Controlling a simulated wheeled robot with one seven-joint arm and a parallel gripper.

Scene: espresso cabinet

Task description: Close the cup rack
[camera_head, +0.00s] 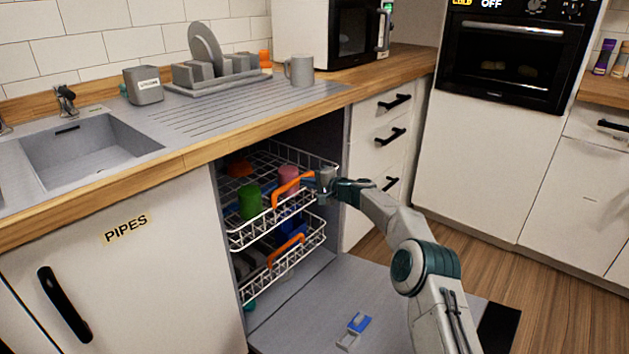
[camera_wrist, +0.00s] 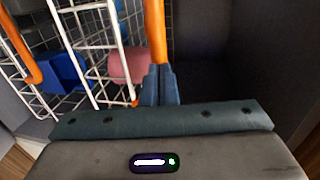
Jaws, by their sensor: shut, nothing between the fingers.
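The cup rack, taken here as the upper white wire rack (camera_head: 247,238), is pulled partly out of the open dishwasher. It holds a green cup (camera_head: 249,203) and a pink cup (camera_head: 289,177). Its orange handle (camera_head: 285,192) runs along the front. My gripper (camera_head: 309,181) is at the right end of this handle. In the wrist view my gripper (camera_wrist: 161,82) has its blue-grey fingers together, with the orange handle (camera_wrist: 155,32) directly beyond their tips. They seem to touch it or nearly so; the exact contact is hidden.
A lower wire rack (camera_head: 291,266) with its own orange handle (camera_head: 287,250) also sticks out, holding blue items. The lowered dishwasher door (camera_head: 300,310) lies below, with a small blue and grey object (camera_head: 358,323) on it. The counter edge (camera_head: 190,160) overhangs the racks.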

